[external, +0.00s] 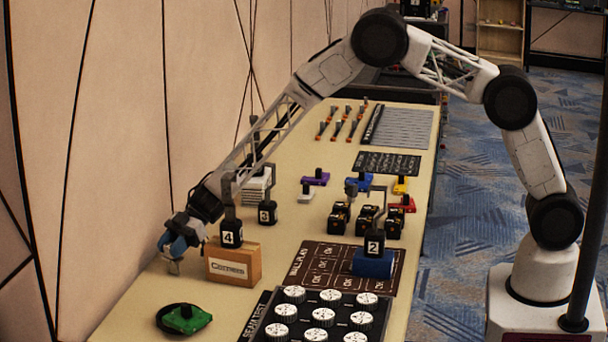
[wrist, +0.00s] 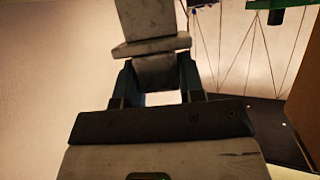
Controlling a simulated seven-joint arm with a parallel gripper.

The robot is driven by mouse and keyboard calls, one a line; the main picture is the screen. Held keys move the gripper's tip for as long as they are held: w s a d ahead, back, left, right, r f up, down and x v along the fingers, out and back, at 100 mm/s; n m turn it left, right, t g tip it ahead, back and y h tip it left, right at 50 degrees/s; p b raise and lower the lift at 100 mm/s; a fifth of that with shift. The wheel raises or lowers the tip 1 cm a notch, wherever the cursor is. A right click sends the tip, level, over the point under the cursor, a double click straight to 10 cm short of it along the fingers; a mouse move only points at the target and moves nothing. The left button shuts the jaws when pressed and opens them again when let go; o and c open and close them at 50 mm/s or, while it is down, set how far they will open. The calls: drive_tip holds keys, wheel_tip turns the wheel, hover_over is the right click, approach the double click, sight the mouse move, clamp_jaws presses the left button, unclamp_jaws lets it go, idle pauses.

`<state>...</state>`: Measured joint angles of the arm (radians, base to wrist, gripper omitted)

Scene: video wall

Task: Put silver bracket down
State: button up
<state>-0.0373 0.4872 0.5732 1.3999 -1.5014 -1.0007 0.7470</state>
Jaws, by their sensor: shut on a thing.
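My gripper (external: 174,244) is at the far left of the external view, low over the tan table and left of the wooden "Corners" box. It is shut on the silver bracket (external: 174,266), whose small grey end shows below the fingers. I cannot tell whether the bracket touches the table. In the wrist view the bracket (wrist: 148,22) is a grey block with a wider ledge, held between the two blue-grey fingers of my gripper (wrist: 157,82). The fingers hide part of it.
The wooden box (external: 234,265) stands close to the right of my gripper. A green piece (external: 187,319) on a black round base lies in front. A board of white knobs (external: 322,317) and a blue block (external: 373,264) are to the right. The wall is close on the left.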

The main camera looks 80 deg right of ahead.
drive_tip(key=shift+f, duration=0.1)
drive_tip(key=o, duration=1.1)
drive_tip(key=shift+c, duration=0.2)
drive_tip(key=shift+d, duration=0.1)
drive_tip(key=v, duration=1.2)
